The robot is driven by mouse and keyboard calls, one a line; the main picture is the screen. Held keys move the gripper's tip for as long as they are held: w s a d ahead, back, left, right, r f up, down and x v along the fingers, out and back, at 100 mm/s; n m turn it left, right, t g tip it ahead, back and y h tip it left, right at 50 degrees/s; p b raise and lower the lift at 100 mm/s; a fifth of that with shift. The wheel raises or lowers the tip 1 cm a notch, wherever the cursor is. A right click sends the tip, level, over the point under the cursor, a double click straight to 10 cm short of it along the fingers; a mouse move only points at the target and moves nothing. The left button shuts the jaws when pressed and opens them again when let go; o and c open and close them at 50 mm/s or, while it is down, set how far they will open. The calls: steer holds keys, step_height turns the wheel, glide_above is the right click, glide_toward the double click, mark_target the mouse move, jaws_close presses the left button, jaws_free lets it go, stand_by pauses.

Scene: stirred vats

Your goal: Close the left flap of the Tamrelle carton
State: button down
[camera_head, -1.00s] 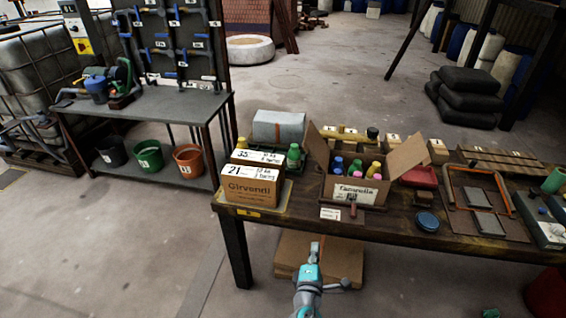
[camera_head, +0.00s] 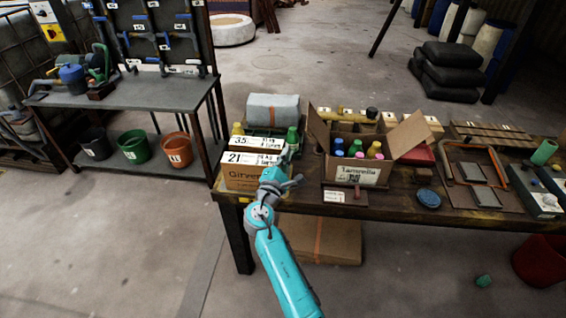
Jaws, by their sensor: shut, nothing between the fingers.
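The Tamrelle carton (camera_head: 352,172) stands open on the table and holds several bottles with coloured caps. Its left flap (camera_head: 318,128) stands up and leans outward to the left. Its right flap (camera_head: 409,135) is spread outward to the right. My gripper (camera_head: 291,154) is shut and empty. In the picture it is left of the carton, in front of the gap between it and the Girvendi carton, and apart from the left flap. My wrist covers part of the Girvendi carton's right side.
The Girvendi carton (camera_head: 240,179) stands left of my gripper. A green-capped bottle (camera_head: 292,136) and a grey wrapped bundle (camera_head: 273,110) are behind it. A red-handled stamp (camera_head: 358,192) and a blue round lid (camera_head: 428,198) lie in front of the Tamrelle carton.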

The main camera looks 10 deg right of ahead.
steer(key=w+d+r, duration=0.3)
steer(key=d, duration=0.2)
steer(key=shift+d, duration=0.25)
stand_by(0.5)
steer(key=s+d+r+m+g+y, duration=0.1)
steer(key=s+d+r+m, duration=0.1)
steer(key=d+m, duration=0.45)
steer(key=s+d+r+m+g, duration=0.1)
steer(key=s+d+m+g, duration=0.15)
steer(key=d+m, duration=0.4)
steer(key=s+d+f+m+y, duration=0.2)
steer(key=d+f+m+y, duration=0.2)
steer(key=d+f+m, duration=0.5)
steer(key=shift+s+f+m+t, duration=0.4)
steer(key=shift+f+t, duration=0.05)
steer(key=shift+f, duration=0.45)
